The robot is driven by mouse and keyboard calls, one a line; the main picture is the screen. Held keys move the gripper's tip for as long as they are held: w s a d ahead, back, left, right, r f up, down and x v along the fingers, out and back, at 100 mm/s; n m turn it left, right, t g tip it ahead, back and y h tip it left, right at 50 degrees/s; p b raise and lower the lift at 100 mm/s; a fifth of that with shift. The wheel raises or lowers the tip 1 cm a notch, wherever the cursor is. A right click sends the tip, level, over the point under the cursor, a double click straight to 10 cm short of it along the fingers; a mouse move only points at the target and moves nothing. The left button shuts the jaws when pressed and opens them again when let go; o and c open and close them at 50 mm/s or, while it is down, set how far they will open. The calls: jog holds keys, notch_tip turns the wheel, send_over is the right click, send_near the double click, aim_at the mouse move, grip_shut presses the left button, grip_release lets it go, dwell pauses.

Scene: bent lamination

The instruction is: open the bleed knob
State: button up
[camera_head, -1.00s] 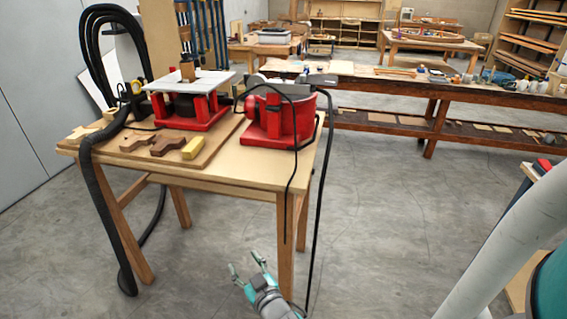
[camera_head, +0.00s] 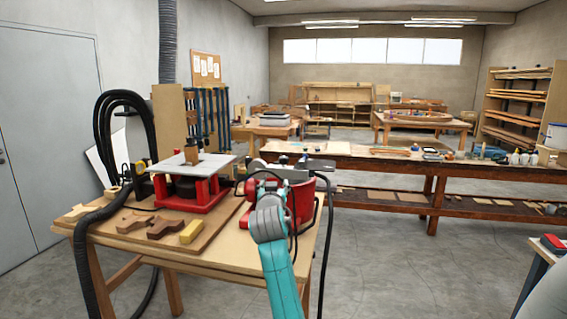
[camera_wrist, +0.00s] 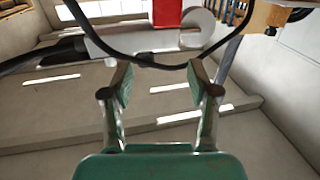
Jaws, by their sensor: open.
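I cannot pick out the bleed knob for certain in either view. A red machine (camera_head: 303,200) with a grey top (camera_head: 312,167) stands at the right of the wooden table, partly behind my arm. My gripper (camera_wrist: 161,75) is open and empty in the wrist view. A black cable (camera_wrist: 150,62) crosses near its fingertips. Beyond it are a grey bar (camera_wrist: 135,40) with a rounded end and a red block (camera_wrist: 167,13). In the head view my arm rises in front of the red machine, and the fingertips cannot be made out.
A red stand with a white plate (camera_head: 193,163) is at the table's left. Wooden pieces (camera_head: 165,226) and a yellow block (camera_head: 191,232) lie on a board in front. Black hoses (camera_head: 100,210) hang at the left edge.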

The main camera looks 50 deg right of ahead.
jog(key=m+g, duration=0.1)
send_near(283, 162)
jog(key=shift+h, duration=0.4)
jog(key=x, duration=1.1)
jog(key=shift+w+d+f, duration=0.2)
jog(key=shift+w, duration=0.05)
jog(key=shift+c, duration=0.2)
grip_shut()
